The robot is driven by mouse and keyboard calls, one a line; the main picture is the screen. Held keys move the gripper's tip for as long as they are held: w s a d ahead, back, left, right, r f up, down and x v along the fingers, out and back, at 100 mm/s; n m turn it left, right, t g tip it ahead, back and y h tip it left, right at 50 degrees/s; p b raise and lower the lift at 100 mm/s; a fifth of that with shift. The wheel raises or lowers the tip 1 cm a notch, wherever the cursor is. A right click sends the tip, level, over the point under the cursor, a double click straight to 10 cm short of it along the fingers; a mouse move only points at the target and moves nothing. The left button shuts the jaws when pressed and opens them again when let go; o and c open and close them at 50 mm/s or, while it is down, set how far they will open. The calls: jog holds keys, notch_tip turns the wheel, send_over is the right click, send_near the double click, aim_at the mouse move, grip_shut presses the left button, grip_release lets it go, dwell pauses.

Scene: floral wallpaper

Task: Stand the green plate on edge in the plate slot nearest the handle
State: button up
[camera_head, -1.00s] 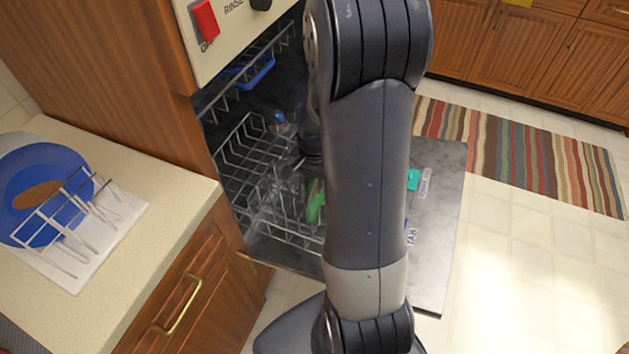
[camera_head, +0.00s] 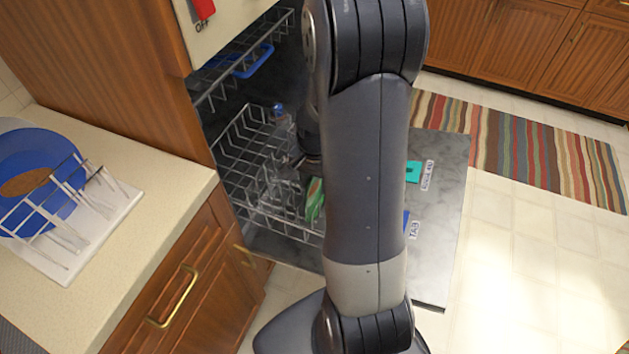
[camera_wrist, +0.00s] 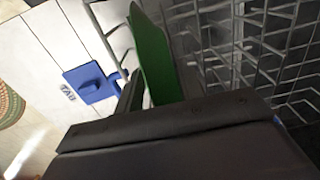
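The green plate (camera_head: 315,200) shows at the lower rack (camera_head: 285,228) of the open dishwasher, partly hidden behind my arm. In the wrist view the plate (camera_wrist: 152,58) stands on edge, seen almost edge-on, beside the rack's wires (camera_wrist: 240,50). My gripper (camera_wrist: 143,92) is at the plate's near end, with a dark finger against its left side; the other finger is hidden. It appears shut on the plate. I cannot tell whether the plate's lower edge is in a slot. A blue tab (camera_wrist: 90,84) labelled TAB is left of the plate, on the door.
The dishwasher door (camera_head: 440,190) lies open, with a teal piece (camera_head: 413,172) on it. The upper rack (camera_head: 235,75) is above the lower one. A wooden cabinet and counter (camera_head: 150,225) with a white rack and blue plate (camera_head: 35,160) stand at left.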

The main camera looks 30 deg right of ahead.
jog(key=shift+o, duration=0.7)
notch_tip(320, 180, up, 11)
jog(key=shift+f+p, duration=0.1)
jog(key=shift+p, duration=0.7)
jog(key=shift+f, duration=0.1)
notch_tip(320, 180, down, 11)
jog(key=shift+f+b, duration=0.1)
jog(key=shift+b, duration=0.75)
jog(key=shift+r+p, duration=1.45)
jog(key=shift+r, duration=0.6)
jog(key=shift+f, duration=0.1)
